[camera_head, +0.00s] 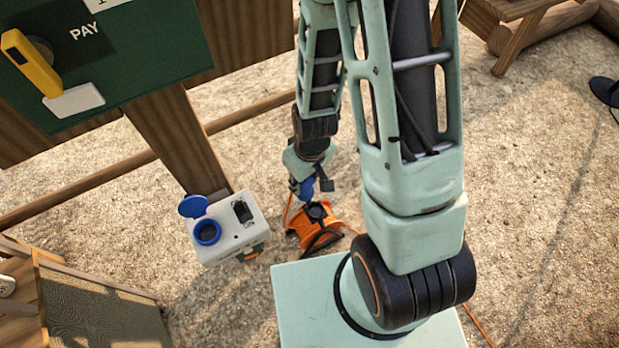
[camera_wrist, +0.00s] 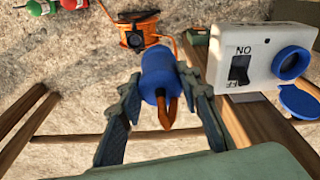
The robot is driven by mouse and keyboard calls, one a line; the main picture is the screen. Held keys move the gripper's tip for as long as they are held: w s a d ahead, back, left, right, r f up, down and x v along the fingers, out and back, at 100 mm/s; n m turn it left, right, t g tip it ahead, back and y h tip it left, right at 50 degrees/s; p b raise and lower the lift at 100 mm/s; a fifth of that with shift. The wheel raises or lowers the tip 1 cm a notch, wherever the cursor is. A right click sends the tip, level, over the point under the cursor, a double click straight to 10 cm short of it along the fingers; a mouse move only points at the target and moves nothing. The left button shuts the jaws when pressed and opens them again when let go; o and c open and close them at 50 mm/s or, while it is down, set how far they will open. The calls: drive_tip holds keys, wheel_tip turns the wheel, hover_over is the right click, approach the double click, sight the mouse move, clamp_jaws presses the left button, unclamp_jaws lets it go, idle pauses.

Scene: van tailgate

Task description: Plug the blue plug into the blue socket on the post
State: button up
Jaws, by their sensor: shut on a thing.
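The blue plug (camera_wrist: 158,75) is between the fingers of my gripper (camera_wrist: 158,100) in the wrist view, with an orange cable at one end. My gripper is shut on it. In the head view the plug (camera_head: 302,188) shows small at the end of my arm. The blue socket (camera_head: 207,232) is a round ring on a white box (camera_head: 232,228) on the wooden post, with its blue lid (camera_head: 193,206) swung open. The wrist view also shows the socket (camera_wrist: 291,63) at the right. The plug is to the right of the box in the head view and apart from the socket.
An orange cable reel (camera_head: 316,222) lies on the gravel beside the box. A green pay board (camera_head: 105,50) with a yellow handle hangs at the upper left. A wooden structure (camera_head: 100,310) stands at the lower left. Open gravel lies to the right.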

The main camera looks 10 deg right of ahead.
drive_tip(key=s+a+p, duration=0.1)
drive_tip(key=s+a, duration=0.1)
drive_tip(key=a, duration=1.2)
drive_tip(key=s+a+p, duration=0.2)
drive_tip(key=a, duration=1.2)
drive_tip(key=shift+s+r, duration=0.15)
drive_tip(key=shift+r, duration=0.05)
drive_tip(key=shift+s, duration=0.1)
